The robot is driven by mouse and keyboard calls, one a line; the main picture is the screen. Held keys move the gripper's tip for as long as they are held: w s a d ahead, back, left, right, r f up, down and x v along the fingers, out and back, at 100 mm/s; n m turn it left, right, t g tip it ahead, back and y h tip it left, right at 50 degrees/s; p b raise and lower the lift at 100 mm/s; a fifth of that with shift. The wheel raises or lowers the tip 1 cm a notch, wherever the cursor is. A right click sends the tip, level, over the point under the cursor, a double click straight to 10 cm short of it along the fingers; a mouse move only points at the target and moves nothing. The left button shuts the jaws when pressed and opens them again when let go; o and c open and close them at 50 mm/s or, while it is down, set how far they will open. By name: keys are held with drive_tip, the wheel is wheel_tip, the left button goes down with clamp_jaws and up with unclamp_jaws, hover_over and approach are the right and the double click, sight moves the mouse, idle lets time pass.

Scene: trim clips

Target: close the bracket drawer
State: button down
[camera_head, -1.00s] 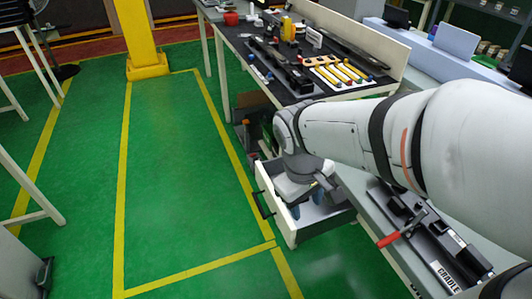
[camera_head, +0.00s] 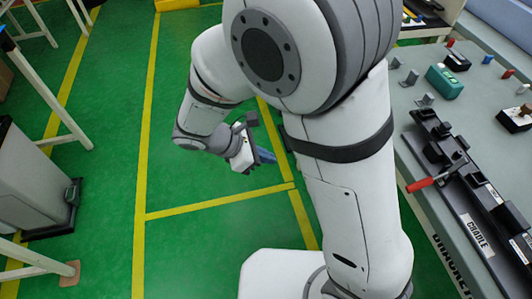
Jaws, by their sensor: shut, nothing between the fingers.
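My gripper (camera_head: 266,156) is left of the middle of the view, above the green floor near a yellow line. Its blue fingers point right, and it appears shut and empty. My arm covers the area right of the gripper, so the drawer cannot be made out, nor whether it is open or touched. Dark lettering that seems to read BRACKET (camera_head: 446,262) shows on the bench front at the lower right.
A grey cabinet (camera_head: 30,185) stands at left. Green floor between is clear.

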drive_tip(key=w+d+f, duration=0.2)
drive_tip(key=d+f, duration=0.2)
drive_tip(key=d, duration=0.4)
drive_tip(key=shift+w+f+b, duration=0.25)
drive_tip(key=shift+w+b, duration=0.05)
drive_tip(key=shift+b, duration=0.05)
